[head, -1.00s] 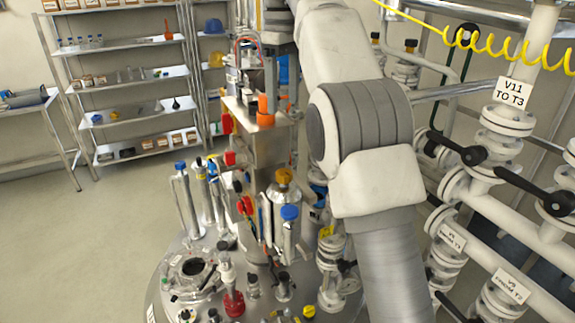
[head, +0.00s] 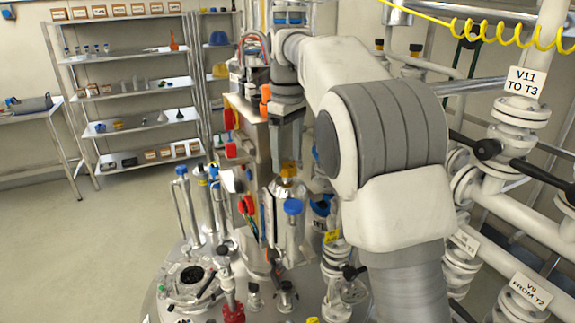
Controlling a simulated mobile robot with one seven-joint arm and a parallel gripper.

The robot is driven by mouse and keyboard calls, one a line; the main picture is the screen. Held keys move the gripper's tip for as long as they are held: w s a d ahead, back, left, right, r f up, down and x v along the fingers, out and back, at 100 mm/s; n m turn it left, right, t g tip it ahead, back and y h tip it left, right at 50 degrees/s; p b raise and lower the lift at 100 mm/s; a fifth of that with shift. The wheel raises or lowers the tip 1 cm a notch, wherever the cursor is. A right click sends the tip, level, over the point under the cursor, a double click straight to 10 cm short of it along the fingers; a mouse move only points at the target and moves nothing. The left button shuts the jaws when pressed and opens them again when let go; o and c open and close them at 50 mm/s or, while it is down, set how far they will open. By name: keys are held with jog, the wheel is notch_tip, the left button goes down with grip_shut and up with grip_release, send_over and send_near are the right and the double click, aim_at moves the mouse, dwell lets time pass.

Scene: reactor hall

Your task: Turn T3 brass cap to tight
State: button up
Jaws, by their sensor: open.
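The brass cap (head: 288,170) sits on top of a silver metal vessel neck (head: 284,188) on the reactor, near the middle of the head view. My gripper (head: 287,156) points straight down over the cap. Its fingers are open, with their tips at or just above the cap's top. The tips partly cover the cap, and I cannot tell whether they reach down around its sides. No label naming T3 is readable at the cap itself.
A blue-capped cylinder (head: 293,225) stands close in front of the cap. A metal column with red and orange parts (head: 252,130) rises just left of my gripper. White pipes with black-handled valves (head: 487,149) fill the right. Open floor lies at left.

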jog(key=shift+f, duration=0.7)
grip_shut()
